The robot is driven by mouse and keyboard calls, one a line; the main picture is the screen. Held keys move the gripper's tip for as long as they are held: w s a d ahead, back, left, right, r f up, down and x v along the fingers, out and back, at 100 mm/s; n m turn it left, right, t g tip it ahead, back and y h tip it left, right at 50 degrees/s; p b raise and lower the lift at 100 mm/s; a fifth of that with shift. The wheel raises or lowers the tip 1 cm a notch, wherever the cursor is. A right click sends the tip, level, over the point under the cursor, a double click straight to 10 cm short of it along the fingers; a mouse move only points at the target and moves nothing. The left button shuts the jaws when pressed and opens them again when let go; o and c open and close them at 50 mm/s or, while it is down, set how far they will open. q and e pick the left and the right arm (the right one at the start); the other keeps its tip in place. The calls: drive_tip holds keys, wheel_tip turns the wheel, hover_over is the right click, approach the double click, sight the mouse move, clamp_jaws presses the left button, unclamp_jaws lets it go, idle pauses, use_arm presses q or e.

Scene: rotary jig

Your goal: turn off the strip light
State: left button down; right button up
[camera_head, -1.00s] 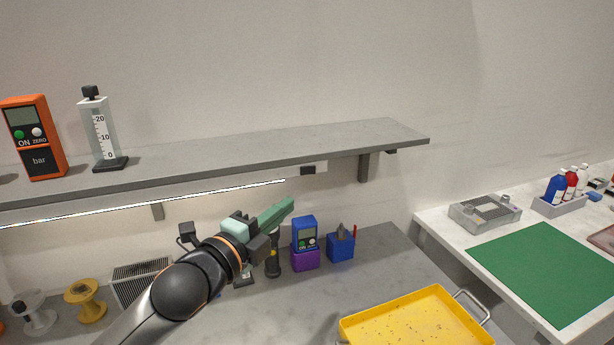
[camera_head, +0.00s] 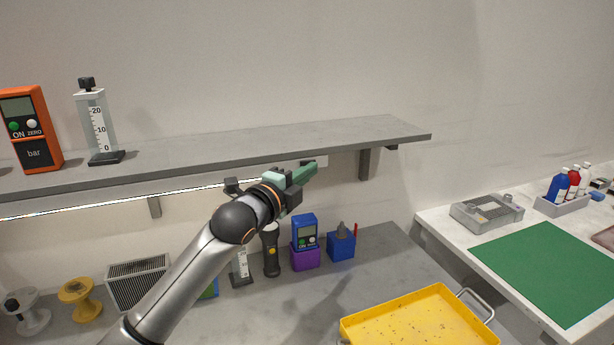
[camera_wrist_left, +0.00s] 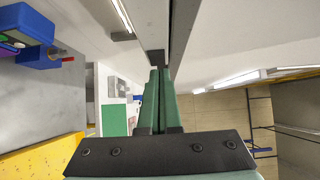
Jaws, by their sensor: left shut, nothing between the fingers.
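The strip light (camera_head: 120,198) is a thin, bright white bar under the front of the grey shelf; it is lit. It also shows in the left wrist view (camera_wrist_left: 122,15). A small dark switch block, visible in the left wrist view (camera_wrist_left: 154,57), sits under the shelf just beyond the light's right end. My left gripper (camera_head: 313,167) has green fingers, shut and empty, raised in front of this block and mostly hiding it in the head view. The fingertips look very close to the block; I cannot tell whether they touch. My right gripper is not in view.
The shelf (camera_head: 230,150) is just above my left gripper, with a bracket (camera_head: 364,163) to its right. Below stand a flashlight (camera_head: 271,250), a blue meter on a purple block (camera_head: 305,257), a blue holder (camera_head: 341,246) and a yellow tray (camera_head: 420,320).

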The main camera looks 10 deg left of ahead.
use_arm(q)
drive_tip(key=shift+w+a, duration=0.1)
drive_tip(key=shift+w, duration=0.2)
